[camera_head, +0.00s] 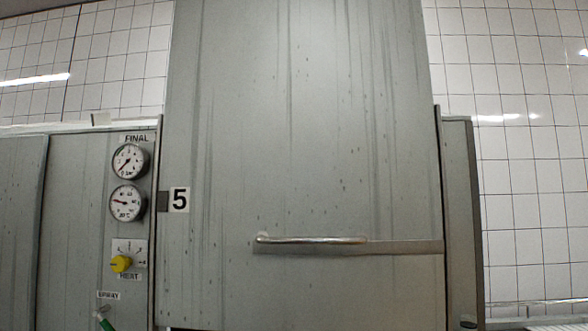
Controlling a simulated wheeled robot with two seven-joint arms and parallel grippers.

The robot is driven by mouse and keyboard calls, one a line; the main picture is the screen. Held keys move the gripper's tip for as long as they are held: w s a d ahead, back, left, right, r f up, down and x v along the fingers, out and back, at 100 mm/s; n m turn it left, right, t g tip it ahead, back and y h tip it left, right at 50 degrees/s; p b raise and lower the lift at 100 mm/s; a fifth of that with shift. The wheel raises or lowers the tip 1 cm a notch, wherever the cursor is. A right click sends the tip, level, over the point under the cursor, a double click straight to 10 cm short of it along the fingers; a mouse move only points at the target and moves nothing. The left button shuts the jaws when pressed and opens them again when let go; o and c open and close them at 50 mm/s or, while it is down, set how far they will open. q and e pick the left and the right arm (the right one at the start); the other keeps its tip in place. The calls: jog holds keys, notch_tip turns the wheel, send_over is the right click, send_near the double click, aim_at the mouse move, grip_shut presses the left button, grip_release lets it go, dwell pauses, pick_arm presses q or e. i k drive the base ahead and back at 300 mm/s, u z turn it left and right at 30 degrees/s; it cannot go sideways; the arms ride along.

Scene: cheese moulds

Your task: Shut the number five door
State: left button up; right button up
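A tall grey metal panel (300,130) fills the middle of the head view. It rises past the cabinet's top edge and out of the picture at the top. A horizontal metal bar handle (310,240) runs across its lower part, with a flat strip reaching to the right edge. A label with the number 5 (179,199) is at its left edge. The panel's lower end is out of view, so I cannot see the opening. Neither of my grippers is in view.
The grey cabinet front (80,230) on the left carries an upper gauge (129,160), a lower gauge (127,203), a yellow knob (121,264) and a green-tipped part (104,322). A grey side post (461,220) stands right of the panel. White tiled wall (530,180) lies behind.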

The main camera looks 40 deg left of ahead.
aim_at(300, 182)
jog(key=z, duration=0.05)
jog(key=k, duration=0.15)
jog(key=u, duration=1.15)
jog(key=i, duration=0.5)
